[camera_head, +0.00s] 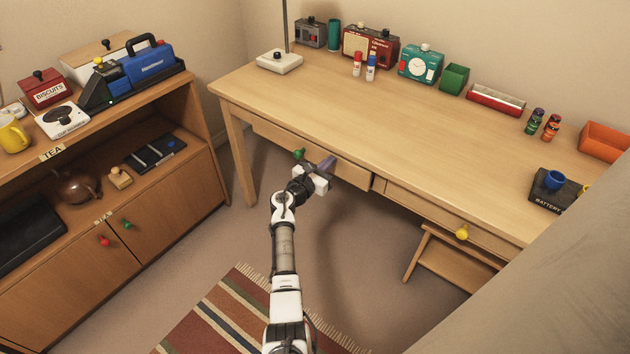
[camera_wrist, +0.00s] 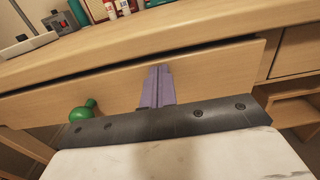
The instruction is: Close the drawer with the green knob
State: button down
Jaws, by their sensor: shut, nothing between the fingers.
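The left desk drawer (camera_head: 350,175) has a green knob (camera_head: 299,154) and stands slightly out from the desk. In the wrist view, a dark gap runs between the top of the drawer front (camera_wrist: 215,70) and the desk edge. The green knob (camera_wrist: 82,110) is left of the fingers there. My gripper (camera_head: 326,163) is shut and empty, in front of the drawer front and right of the knob. Its purple fingers (camera_wrist: 159,84) point at the drawer front. I cannot tell whether the fingertips touch it.
The drawer with the yellow knob (camera_head: 461,232) is to the right and looks flush. A wooden stool (camera_head: 450,262) stands below it. A low cabinet (camera_head: 150,215) with red and green knobs is at left. A striped rug (camera_head: 240,315) lies on the floor.

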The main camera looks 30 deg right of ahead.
jog(key=shift+r+b+x, duration=0.15)
jog(key=shift+b+x, duration=0.15)
jog(key=shift+x, duration=0.45)
jog(key=shift+r+b+x, duration=0.15)
jog(key=shift+b+x, duration=0.1)
jog(key=shift+x, duration=0.5)
jog(key=shift+r, duration=0.1)
